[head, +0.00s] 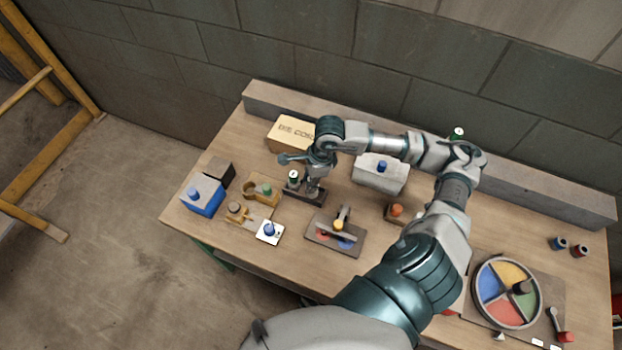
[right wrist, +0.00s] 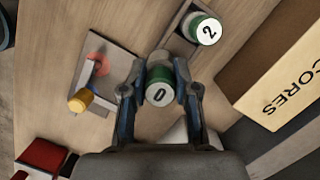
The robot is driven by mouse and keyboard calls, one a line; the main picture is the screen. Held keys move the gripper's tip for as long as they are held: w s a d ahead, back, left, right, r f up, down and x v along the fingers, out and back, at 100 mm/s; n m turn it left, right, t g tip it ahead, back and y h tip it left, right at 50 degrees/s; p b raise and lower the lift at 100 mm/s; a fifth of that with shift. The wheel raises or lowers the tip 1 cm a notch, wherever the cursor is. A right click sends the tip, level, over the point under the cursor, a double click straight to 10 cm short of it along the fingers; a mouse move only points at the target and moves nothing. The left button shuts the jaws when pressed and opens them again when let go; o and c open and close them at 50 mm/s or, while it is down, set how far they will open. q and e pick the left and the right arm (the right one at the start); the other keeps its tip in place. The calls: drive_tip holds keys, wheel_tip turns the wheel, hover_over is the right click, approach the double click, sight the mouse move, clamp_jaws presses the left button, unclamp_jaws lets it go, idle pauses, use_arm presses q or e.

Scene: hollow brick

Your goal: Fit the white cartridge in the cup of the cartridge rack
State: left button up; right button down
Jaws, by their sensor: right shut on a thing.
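My right gripper (head: 314,187) is over the dark cartridge rack (head: 318,198) left of the table's middle. In the right wrist view, this gripper (right wrist: 160,70) is shut on the white cartridge (right wrist: 159,92), which has a green band and a white end marked 0. Another green-banded cartridge marked 2 (head: 293,175) stands at the left part of the rack, and it also shows in the wrist view (right wrist: 206,30). The cup under the held cartridge is hidden, so I cannot tell whether the cartridge touches it. My left gripper is not in view.
A cardboard box (head: 287,134) stands behind the rack. A grey plate with a yellow-knobbed handle (head: 322,236) lies in front. A wooden holder (head: 262,187) and a blue box (head: 203,197) are at left. A white block (head: 370,177) and a coloured round tray (head: 482,299) are at right.

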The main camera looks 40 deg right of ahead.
drive_tip(key=shift+d+f+b, duration=0.2)
drive_tip(key=shift+d, duration=0.35)
drive_tip(key=shift+d+f+b, duration=0.15)
drive_tip(key=shift+d, duration=0.35)
drive_tip(key=shift+a+r, duration=0.1)
use_arm(q)
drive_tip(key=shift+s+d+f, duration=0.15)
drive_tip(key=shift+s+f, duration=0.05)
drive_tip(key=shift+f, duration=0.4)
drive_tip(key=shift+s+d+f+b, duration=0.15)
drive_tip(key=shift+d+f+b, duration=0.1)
drive_tip(key=shift+b, duration=0.25)
use_arm(e)
drive_tip(key=shift+s+d+f, duration=0.1)
drive_tip(key=shift+d+f, duration=0.25)
drive_tip(key=shift+f, duration=0.1)
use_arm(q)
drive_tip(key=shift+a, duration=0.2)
use_arm(e)
drive_tip(key=shift+a+r, duration=0.15)
drive_tip(key=shift+a, duration=0.15)
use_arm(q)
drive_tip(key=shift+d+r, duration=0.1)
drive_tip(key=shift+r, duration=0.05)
use_arm(e)
drive_tip(key=shift+r, duration=0.3)
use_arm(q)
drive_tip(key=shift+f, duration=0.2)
use_arm(e)
drive_tip(key=shift+a, duration=0.1)
